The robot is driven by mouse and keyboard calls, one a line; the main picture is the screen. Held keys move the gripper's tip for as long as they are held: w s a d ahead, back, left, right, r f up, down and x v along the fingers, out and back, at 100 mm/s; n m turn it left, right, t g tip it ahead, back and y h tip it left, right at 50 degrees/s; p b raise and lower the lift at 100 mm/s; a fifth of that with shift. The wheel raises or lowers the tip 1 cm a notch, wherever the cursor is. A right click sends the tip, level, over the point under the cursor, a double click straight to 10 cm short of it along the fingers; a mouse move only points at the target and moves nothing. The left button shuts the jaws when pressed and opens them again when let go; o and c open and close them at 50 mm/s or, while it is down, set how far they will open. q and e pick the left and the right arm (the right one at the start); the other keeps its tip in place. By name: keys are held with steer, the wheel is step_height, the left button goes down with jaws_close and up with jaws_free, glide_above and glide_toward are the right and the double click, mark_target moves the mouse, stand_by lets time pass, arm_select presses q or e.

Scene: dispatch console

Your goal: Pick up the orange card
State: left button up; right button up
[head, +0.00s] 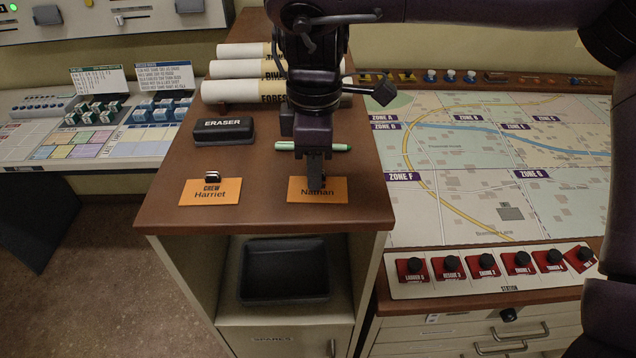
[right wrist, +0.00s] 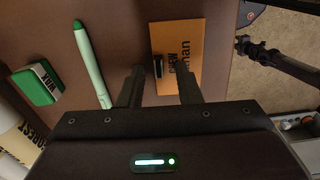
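Two orange cards lie on the brown cabinet top. The one marked Nathan (head: 330,193) is at the right, and the one marked Harriet (head: 210,196) is at the left with a dark clip. My right gripper (head: 316,183) points down over the Nathan card and hides part of it. In the right wrist view this orange card (right wrist: 188,38) has a small black clip (right wrist: 157,66) on it. The right gripper (right wrist: 160,72) is open there, its fingers on either side of the clip. My left gripper is not in the head view; a dark arm at the right wrist view's edge may be mine.
A green marker (head: 338,147) lies just behind the Nathan card. A black eraser (head: 223,131) and rolled papers (head: 222,92) are farther back. A dark tray (head: 285,270) sits on the shelf below. The map table (head: 470,225) is at the right.

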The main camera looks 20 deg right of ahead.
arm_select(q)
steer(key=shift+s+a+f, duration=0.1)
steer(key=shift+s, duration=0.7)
arm_select(e)
jaws_close()
steer(key=shift+r, duration=0.1)
